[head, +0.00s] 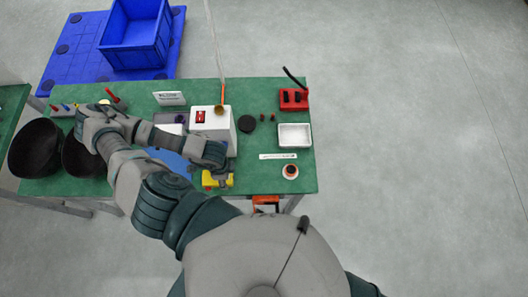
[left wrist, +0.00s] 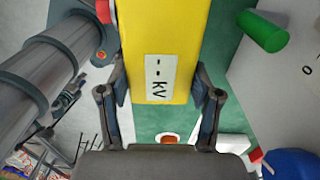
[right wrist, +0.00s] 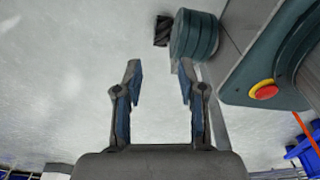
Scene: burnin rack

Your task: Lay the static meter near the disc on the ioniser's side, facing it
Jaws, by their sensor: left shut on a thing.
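The yellow static meter (left wrist: 180,25) with a "--kV" label is between the fingers of my left gripper (left wrist: 160,80), which is shut on it. In the head view the meter (head: 212,180) is at the table's front edge, under my left gripper (head: 215,163), in front of the white box. A dark round disc (head: 247,123) lies on the green table, right of the white box with a red switch (head: 222,127). I cannot tell for sure whether that box is the ioniser. My right gripper (right wrist: 158,80) is open and empty, above the floor, outside the head view.
Right on the green table (head: 262,172) are a red holder (head: 294,100), a white tray (head: 295,135), a label strip (head: 277,156) and a round orange-and-white item (head: 290,171). Dark bowls (head: 35,148) stand at left. An orange clamp (head: 265,202) sits at the front edge.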

